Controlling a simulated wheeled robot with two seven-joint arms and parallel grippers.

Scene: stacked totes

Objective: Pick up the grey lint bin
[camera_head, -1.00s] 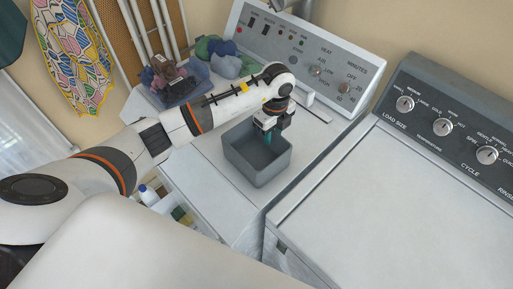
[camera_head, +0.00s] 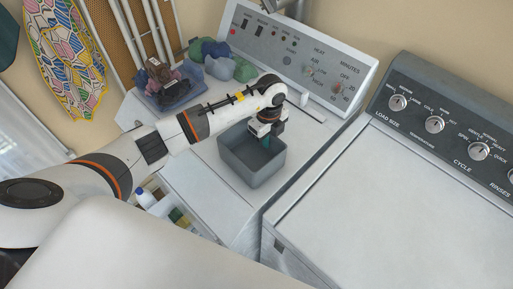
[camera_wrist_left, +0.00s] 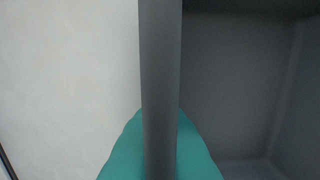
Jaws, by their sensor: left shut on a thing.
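The grey lint bin (camera_head: 257,171), an open box, stands upright on the white dryer top. My left gripper (camera_head: 266,141) reaches it from above at its far right wall and is shut on that wall. In the left wrist view the bin's wall (camera_wrist_left: 161,70) runs between the teal fingertips (camera_wrist_left: 160,158), with the bin's inside on the right and the white top on the left. I cannot tell whether the bin is lifted. My right gripper is not in view.
The dryer's control panel (camera_head: 300,50) rises behind the bin. A blue tray (camera_head: 176,93) with dark items and several cloth balls (camera_head: 220,62) are at the back left. The washer (camera_head: 385,190) stands to the right, its top clear. Bottles (camera_head: 147,198) sit at lower left.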

